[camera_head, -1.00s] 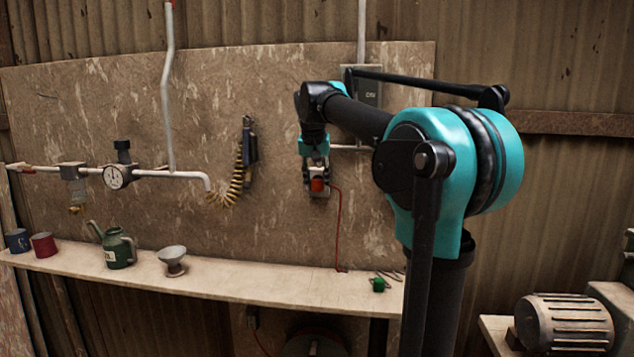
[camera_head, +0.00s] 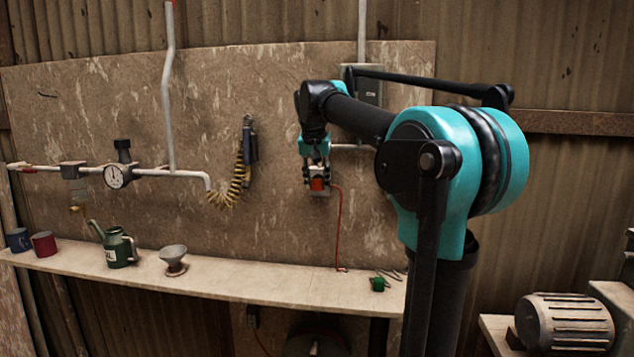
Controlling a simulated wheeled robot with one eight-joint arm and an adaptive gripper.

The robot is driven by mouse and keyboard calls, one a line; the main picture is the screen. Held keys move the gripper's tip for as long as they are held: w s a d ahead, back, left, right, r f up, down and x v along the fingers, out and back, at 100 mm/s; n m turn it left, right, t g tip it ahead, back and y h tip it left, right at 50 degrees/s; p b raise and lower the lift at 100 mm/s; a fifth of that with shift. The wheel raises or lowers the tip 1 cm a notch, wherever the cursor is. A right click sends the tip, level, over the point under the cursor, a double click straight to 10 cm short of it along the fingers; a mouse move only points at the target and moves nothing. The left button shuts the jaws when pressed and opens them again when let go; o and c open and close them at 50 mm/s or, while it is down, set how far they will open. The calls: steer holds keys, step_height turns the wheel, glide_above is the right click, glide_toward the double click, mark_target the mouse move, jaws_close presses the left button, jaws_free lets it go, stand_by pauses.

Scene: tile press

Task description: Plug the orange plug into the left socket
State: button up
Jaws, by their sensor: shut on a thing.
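The orange plug (camera_head: 317,184) is between the fingers of my gripper (camera_head: 316,174), which is shut on it. An orange-red cord (camera_head: 340,230) runs from the plug to the right and down to the shelf. A pale socket plate (camera_head: 320,193) shows around and below the plug on the wall panel. The gripper and plug cover most of the plate. I cannot tell which socket the plug faces, or whether it is in it.
A shelf (camera_head: 220,277) runs below with a green watering can (camera_head: 118,246), a grey funnel (camera_head: 173,258), a red mug (camera_head: 43,244), a blue mug (camera_head: 18,240) and a small green cup (camera_head: 378,284). A pressure gauge (camera_head: 117,176) and a yellow coiled hose (camera_head: 238,185) are on the panel to the left.

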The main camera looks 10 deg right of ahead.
steer(key=shift+w+d, duration=0.15)
steer(key=shift+w, duration=0.2)
stand_by(0.4)
steer(key=o, duration=1.2)
steer(key=shift+r, duration=0.15)
